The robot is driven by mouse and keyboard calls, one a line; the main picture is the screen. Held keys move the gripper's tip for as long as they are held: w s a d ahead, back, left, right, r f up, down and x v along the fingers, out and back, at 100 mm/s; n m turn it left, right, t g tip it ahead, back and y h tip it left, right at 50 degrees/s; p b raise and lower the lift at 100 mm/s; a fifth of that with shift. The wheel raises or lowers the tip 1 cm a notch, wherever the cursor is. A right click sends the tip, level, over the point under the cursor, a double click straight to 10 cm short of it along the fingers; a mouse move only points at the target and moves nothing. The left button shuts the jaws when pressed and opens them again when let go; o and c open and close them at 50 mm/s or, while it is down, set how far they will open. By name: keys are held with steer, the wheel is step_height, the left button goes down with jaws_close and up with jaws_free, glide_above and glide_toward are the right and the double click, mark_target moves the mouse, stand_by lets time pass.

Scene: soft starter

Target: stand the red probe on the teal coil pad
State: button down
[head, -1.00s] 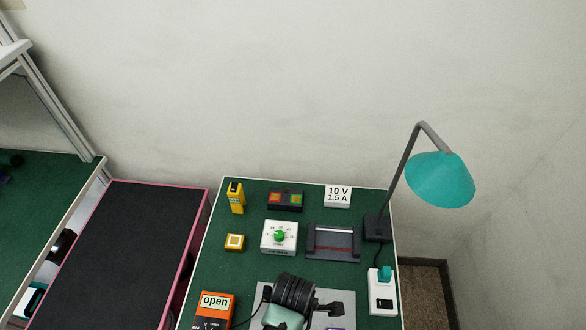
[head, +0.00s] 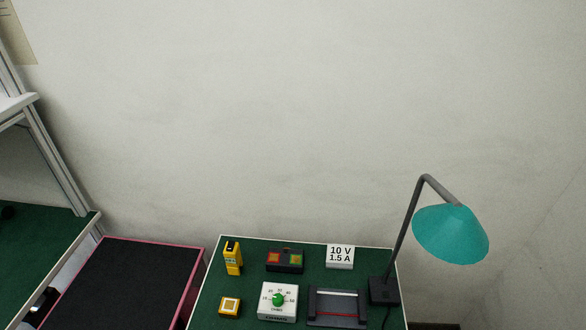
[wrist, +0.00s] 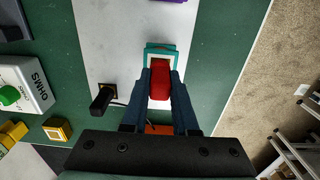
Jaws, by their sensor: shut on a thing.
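In the wrist view, my gripper (wrist: 160,78) is shut on the red probe (wrist: 160,82), with one dark blue finger on each side of it. The teal coil pad (wrist: 162,47) is a square with a teal rim, just beyond the fingertips. The probe's far end overlaps the pad's middle in the picture. I cannot tell whether the probe touches the pad or is held above it. The fingers and probe hide the near part of the pad. The head view shows neither the gripper, the probe nor the pad.
A black block (wrist: 102,98) with a lead lies left of the probe on the pale mat (wrist: 105,40). The ohms dial box (head: 278,301) and a yellow-framed block (head: 229,306) stand further left. A teal lamp (head: 451,235) rises at the bench's right.

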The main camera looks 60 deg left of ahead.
steer(key=c, duration=0.6)
jaws_free()
step_height(320, 180, up, 13)
steer(key=b, duration=0.1)
steer(key=shift+b, duration=0.3)
